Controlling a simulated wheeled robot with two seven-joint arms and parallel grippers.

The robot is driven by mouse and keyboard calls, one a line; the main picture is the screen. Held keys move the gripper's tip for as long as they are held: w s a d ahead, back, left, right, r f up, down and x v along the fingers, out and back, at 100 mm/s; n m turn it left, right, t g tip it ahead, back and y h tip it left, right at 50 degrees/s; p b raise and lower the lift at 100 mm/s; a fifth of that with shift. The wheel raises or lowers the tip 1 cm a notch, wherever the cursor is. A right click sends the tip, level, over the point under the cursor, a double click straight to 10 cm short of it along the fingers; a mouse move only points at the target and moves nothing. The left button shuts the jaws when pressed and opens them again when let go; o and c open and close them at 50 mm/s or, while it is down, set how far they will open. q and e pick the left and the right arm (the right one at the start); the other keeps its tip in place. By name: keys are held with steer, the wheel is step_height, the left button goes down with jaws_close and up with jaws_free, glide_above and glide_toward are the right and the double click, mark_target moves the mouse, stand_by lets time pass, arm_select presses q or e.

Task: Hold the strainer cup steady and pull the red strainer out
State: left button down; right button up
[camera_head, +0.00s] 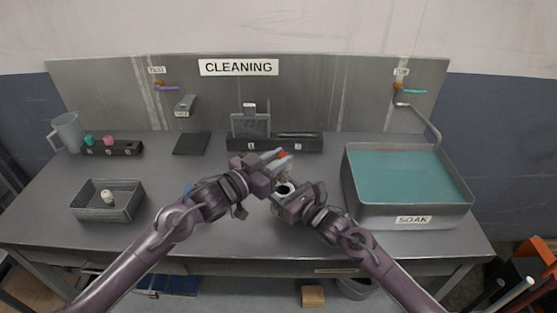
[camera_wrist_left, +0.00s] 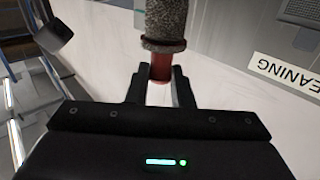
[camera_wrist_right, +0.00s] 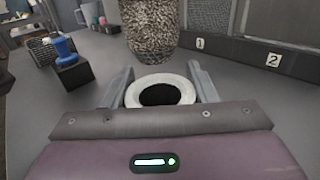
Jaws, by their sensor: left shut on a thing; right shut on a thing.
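The red strainer has a red grip (camera_wrist_left: 161,68) and a grey speckled mesh body (camera_wrist_left: 165,25). My left gripper (camera_wrist_left: 158,82) is shut on the red grip, whose red also shows in the head view (camera_head: 283,154). The strainer cup (camera_wrist_right: 160,90) has a pale round rim and a dark opening. My right gripper (camera_wrist_right: 160,78) is shut around it; the cup also shows in the head view (camera_head: 285,188). In the right wrist view the mesh (camera_wrist_right: 152,25) appears beyond the cup with a gap between them. The cup's lower body is hidden.
A soak basin (camera_head: 408,212) stands at the right and a grey bin (camera_head: 88,212) at the left. A numbered rack (camera_head: 305,144) and a dark plate (camera_head: 191,144) are at the back. A jug (camera_head: 67,130) stands at the back left. The table front is mostly clear.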

steer(key=o, duration=1.1)
steer(key=shift+o, duration=0.2)
steer(key=v, duration=1.2)
